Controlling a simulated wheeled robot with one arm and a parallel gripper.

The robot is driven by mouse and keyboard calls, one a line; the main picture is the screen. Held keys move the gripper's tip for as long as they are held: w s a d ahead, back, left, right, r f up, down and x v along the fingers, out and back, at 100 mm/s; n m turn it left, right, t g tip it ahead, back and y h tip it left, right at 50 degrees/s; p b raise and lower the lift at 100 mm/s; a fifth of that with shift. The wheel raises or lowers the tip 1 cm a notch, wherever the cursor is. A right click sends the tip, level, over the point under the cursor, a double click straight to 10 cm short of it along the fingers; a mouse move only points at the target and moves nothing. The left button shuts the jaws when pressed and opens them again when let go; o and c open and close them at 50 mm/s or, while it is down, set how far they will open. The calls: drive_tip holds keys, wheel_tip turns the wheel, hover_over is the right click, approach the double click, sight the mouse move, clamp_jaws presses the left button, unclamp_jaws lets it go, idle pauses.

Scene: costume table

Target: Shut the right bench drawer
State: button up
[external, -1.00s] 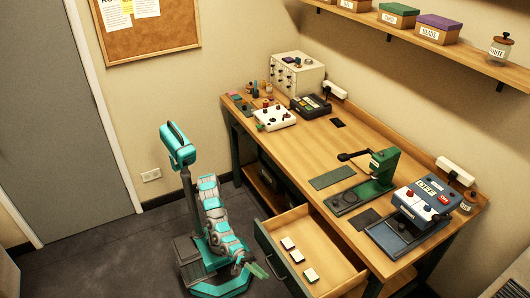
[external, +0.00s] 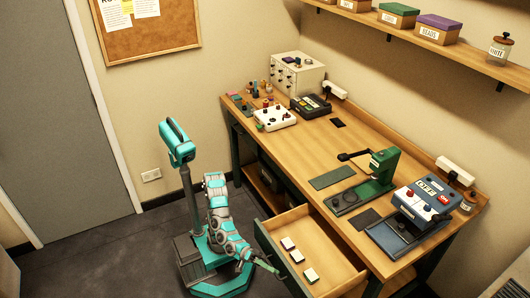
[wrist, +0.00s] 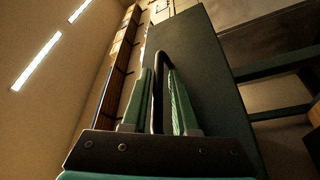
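The right bench drawer (external: 328,248) is pulled well out from under the bench in the external view. Its dark green front (wrist: 205,70) fills the middle of the wrist view, with a black arched handle (wrist: 157,100) on it. My gripper (external: 275,269) is in front of the drawer front, low and near the handle. In the wrist view its two green fingers (wrist: 160,72) stand apart with part of the handle between them. I cannot tell whether they touch it. The handle's right part is partly hidden by the right finger.
Several small light blocks (external: 288,243) lie inside the drawer. The wooden bench (external: 300,150) carries a green press (external: 378,175), a blue box device (external: 425,200) and other gear. Grey floor is open to the left of my base.

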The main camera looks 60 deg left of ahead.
drive_tip(key=shift+w+d+r, duration=0.15)
drive_tip(key=shift+d, duration=0.2)
clamp_jaws()
idle(1.3)
